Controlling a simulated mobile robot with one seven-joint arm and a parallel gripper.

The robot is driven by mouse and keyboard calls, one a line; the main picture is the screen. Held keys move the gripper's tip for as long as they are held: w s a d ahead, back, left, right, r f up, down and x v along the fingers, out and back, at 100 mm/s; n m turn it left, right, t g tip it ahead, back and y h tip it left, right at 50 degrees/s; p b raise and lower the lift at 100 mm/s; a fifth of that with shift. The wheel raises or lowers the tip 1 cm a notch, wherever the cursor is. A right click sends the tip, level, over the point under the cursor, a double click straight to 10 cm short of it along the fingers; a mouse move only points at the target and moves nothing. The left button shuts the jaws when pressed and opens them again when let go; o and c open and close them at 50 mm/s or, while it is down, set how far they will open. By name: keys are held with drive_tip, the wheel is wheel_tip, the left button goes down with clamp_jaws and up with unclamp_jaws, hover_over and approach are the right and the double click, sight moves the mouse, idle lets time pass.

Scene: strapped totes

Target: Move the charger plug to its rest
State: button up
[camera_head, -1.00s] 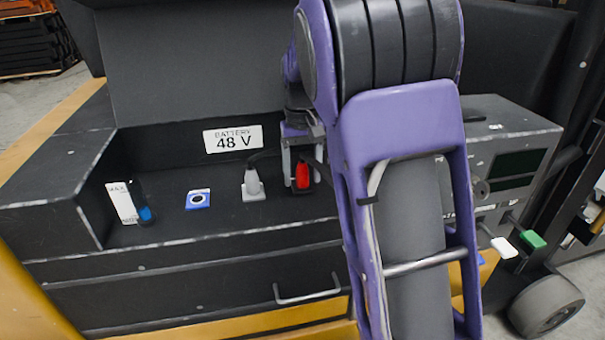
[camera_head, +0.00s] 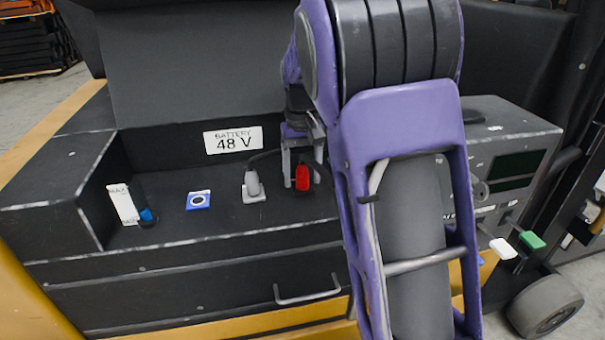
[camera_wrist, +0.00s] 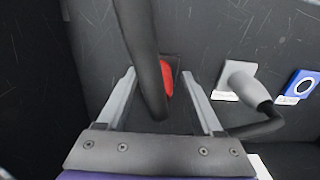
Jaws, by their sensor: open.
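A red plug (camera_head: 303,177) stands on the dark shelf of the truck. It also shows in the wrist view (camera_wrist: 167,79), partly hidden by a thick black cable. The grey plug also shows in the wrist view (camera_wrist: 239,80), right of my fingers. Which one is the charger plug is not labelled. My gripper (camera_wrist: 159,74) is open, its two fingers on either side of the red plug, not closed on it. In the head view my gripper (camera_head: 303,163) is partly behind my arm.
A blue-and-white marked plate (camera_head: 198,200) lies left of the grey plug. Further left are a white gauge card (camera_head: 123,204) and a blue knob (camera_head: 147,215). A "BATTERY 48 V" label (camera_head: 233,139) is on the back wall. A control box with levers (camera_head: 502,248) stands right of my arm.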

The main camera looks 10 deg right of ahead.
sight(302, 156)
idle(0.4)
clamp_jaws()
drive_tip(key=shift+r, duration=0.1)
idle(1.3)
drive_tip(key=shift+r+p, duration=2.9)
drive_tip(key=shift+r, duration=0.05)
drive_tip(key=shift+r, duration=2.95)
drive_tip(key=shift+s, duration=0.1)
